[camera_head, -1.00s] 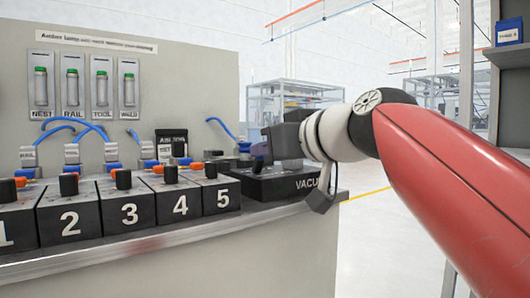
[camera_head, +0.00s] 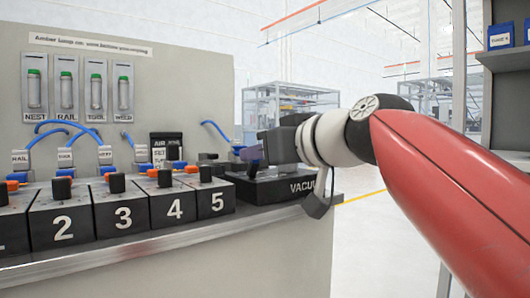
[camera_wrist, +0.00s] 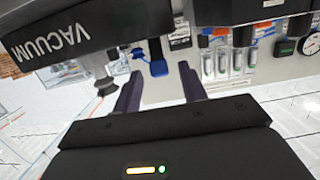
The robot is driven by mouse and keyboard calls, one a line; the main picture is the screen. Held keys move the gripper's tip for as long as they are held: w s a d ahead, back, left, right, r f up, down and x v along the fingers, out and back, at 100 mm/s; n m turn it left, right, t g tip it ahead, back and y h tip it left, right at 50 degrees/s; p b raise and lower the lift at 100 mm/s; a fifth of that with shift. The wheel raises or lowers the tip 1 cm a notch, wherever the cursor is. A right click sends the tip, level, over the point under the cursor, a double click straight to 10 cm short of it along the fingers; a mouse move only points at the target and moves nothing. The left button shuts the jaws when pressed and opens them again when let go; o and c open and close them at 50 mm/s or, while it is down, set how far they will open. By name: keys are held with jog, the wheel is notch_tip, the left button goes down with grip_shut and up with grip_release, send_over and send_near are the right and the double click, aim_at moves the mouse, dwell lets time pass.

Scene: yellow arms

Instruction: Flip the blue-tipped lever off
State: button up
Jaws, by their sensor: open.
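The black VACUUM box (camera_head: 285,188) stands at the right end of the bench; its label appears upside down in the wrist view (camera_wrist: 50,38). A blue-tipped lever (camera_wrist: 158,67) on a dark stem shows in the wrist view, lying between the lines of my two fingers and beyond their tips. In the head view its blue tip (camera_head: 239,149) is small and partly hidden by my gripper. In the wrist view my gripper (camera_wrist: 160,80) is open with a gap between the fingers; contact with the lever cannot be told.
Numbered black boxes with dark knobs, such as box 5 (camera_head: 216,201), line the bench (camera_head: 150,245) to the left. Blue hoses (camera_head: 60,125) and green-capped tubes (camera_head: 95,90) are on the panel behind. Open floor (camera_head: 365,240) lies to the right.

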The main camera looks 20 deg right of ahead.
jog(key=v, duration=0.7)
jog(key=shift+s, duration=0.3)
jog(key=shift+d, duration=0.1)
